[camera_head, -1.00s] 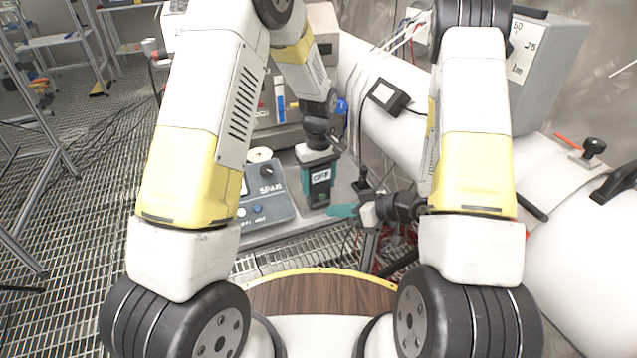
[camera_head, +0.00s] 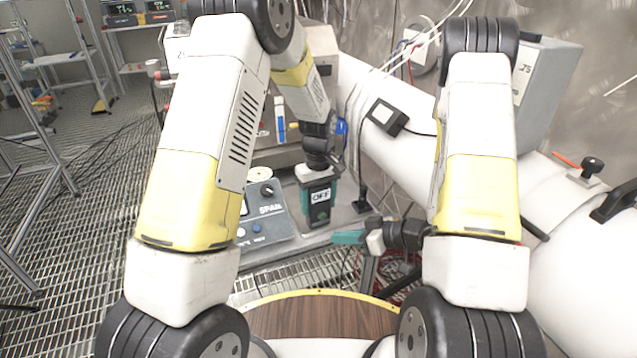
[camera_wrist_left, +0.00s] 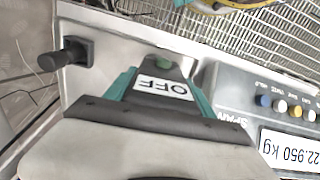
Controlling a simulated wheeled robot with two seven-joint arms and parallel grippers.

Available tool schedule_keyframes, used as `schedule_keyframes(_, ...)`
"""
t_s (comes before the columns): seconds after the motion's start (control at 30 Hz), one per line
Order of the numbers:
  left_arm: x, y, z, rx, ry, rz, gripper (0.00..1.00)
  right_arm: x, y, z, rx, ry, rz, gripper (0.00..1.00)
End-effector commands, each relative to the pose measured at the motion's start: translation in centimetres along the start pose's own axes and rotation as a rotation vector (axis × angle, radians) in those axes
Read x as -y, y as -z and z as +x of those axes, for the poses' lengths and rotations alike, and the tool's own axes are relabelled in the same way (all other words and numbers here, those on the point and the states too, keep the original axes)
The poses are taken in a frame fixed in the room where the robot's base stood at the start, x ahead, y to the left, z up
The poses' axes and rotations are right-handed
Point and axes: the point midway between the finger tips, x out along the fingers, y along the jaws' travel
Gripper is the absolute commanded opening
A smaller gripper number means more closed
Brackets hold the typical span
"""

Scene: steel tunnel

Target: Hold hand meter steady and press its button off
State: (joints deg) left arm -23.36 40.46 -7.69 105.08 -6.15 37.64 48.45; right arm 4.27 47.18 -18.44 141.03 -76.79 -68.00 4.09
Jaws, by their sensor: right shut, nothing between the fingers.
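The hand meter (camera_head: 320,215) is a small dark and green device with a white face reading OFF. It stands upright under my left wrist, at the near edge of the grey bench. My left gripper (camera_head: 319,196) comes down on it from above, with teal fingers on both sides of it. In the left wrist view the meter's OFF face (camera_wrist_left: 163,88) shows between those fingers.
A blue-grey scale box (camera_head: 266,222) with knobs stands on the bench left of the meter; its display reads 22.950 kg in the left wrist view (camera_wrist_left: 292,150). A white pipe (camera_head: 410,165) runs behind on the right.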

Motion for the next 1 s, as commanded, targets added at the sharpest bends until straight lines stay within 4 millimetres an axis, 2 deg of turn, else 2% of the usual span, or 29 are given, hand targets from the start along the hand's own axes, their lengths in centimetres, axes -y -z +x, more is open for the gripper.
schedule_keyframes(0.03,0.0,-0.1,0.0,0.001,0.001,0.000,0.73,0.0,0.0,0.0,0.000,0.000,0.000,0.00)
schedule_keyframes(0.1,0.0,0.0,0.0,0.001,0.001,0.000,0.87,0.0,0.0,0.0,0.000,0.000,0.000,0.00)
schedule_keyframes(0.4,0.0,0.0,-0.1,0.000,0.000,0.000,0.87,0.0,0.0,0.0,0.000,0.000,0.000,0.00)
schedule_keyframes(0.53,-0.1,0.0,-0.9,-0.001,-0.001,0.000,0.87,0.0,0.0,0.0,0.000,0.000,0.000,0.00)
schedule_keyframes(1.0,-0.1,0.1,-10.1,-0.002,-0.003,0.001,0.87,0.0,0.0,0.0,0.000,0.000,0.000,0.00)
